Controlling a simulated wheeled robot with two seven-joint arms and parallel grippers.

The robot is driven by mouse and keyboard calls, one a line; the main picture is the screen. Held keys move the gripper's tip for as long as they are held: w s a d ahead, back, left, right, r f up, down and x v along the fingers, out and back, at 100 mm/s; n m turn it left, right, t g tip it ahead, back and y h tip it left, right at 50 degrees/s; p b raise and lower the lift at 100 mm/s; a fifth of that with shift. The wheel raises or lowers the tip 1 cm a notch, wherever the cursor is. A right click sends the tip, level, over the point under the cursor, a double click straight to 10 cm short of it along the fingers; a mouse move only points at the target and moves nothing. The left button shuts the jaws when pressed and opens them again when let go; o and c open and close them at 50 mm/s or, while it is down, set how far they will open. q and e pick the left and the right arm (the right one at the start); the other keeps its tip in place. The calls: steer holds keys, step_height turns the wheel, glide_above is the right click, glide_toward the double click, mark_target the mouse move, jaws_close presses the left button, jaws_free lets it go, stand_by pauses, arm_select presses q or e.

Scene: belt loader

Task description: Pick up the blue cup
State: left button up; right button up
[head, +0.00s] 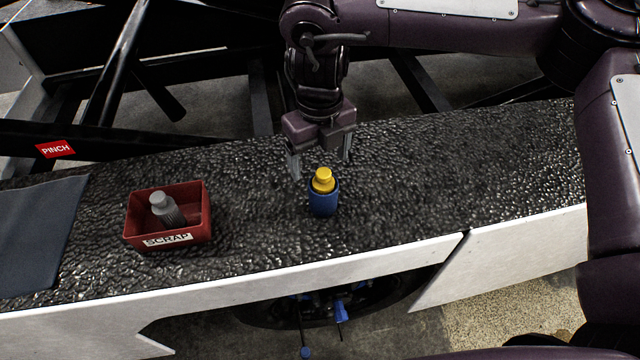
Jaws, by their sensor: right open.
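The blue cup (323,204) stands upright on the black textured belt (250,220), near the middle of the head view. A yellow bottle or capped piece (323,179) sits in it and sticks out of the top. My right gripper (321,168) points down just behind and above the cup. Its two grey fingers are spread apart with nothing clearly held between them. Whether the fingers touch the yellow piece cannot be told. My left gripper is not in view.
A red bin (190,210) labelled SCRAP stands on the belt to the left, with a grey bottle (166,208) in it. A dark cloth (38,235) lies at the far left. A white rail (250,287) edges the belt's front. The belt right of the cup is clear.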

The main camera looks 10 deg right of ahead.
mark_target(323, 173)
steer(key=shift+s+d+f, duration=0.1)
steer(key=shift+s+f, duration=0.05)
steer(key=shift+f, duration=0.65)
steer(key=f, duration=0.2)
steer(key=shift+s+d+f+p, duration=0.2)
steer(key=shift+f+p, duration=0.2)
step_height(323, 173, down, 2)
steer(key=shift+d+f, duration=0.1)
steer(key=shift+f, duration=0.35)
steer(key=shift+c, duration=0.2)
steer(key=c, duration=1)
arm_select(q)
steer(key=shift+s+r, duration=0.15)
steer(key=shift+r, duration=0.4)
arm_select(e)
steer(key=shift+w, duration=0.1)
steer(key=shift+c, duration=0.7)
